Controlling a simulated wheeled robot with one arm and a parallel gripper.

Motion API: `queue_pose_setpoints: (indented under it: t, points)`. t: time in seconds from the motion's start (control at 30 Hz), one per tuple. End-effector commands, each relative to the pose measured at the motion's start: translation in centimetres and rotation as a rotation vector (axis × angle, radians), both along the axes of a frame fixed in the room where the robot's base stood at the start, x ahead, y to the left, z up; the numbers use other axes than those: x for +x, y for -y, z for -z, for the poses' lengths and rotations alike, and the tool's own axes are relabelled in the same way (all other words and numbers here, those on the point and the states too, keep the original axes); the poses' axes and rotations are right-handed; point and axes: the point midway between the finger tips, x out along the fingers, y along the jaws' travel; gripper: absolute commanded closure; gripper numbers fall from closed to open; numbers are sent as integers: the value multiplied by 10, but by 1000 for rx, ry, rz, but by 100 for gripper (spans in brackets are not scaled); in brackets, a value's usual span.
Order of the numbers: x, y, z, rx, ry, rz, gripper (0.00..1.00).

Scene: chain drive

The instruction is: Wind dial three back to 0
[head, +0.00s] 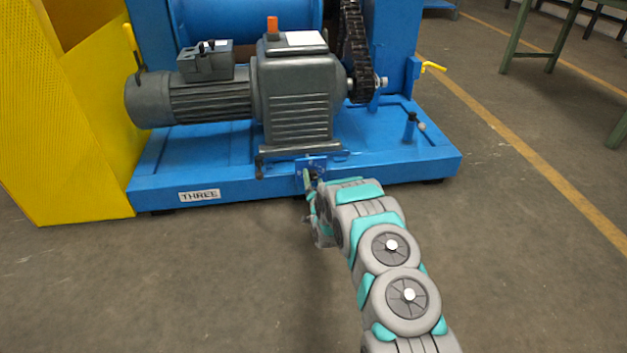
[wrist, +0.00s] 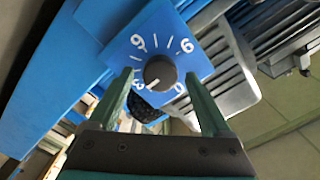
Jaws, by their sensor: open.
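Dial three is a small black round knob (wrist: 160,72) on a blue square plate (wrist: 190,65) with white numbers and tick marks, seen tilted in the wrist view. A 6 and a 9 show above the knob; the lower numbers are partly hidden by my fingers. A small white mark shows at the knob's lower left; its exact reading is unclear. My gripper (wrist: 159,76) is open, with one finger on each side of the knob; I cannot tell if they touch it. In the head view, my gripper (head: 310,183) is at the blue dial plate (head: 312,163), mostly hiding the dial.
The blue machine base (head: 240,186) carries a "THREE" label (head: 199,195). A grey motor and gearbox (head: 298,100) and a black chain (head: 356,50) stand above the dial. A yellow guard (head: 75,120) is at left.

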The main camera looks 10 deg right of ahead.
Motion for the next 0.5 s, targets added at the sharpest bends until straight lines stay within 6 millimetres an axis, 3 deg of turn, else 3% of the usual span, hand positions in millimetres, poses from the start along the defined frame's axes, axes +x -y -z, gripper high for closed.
queue_pose_setpoints:
  t: [0.33,0.5]
  points:
    - [6,0,-1,0,1,1,17]
    - [6,0,-1,0,1,1,35]
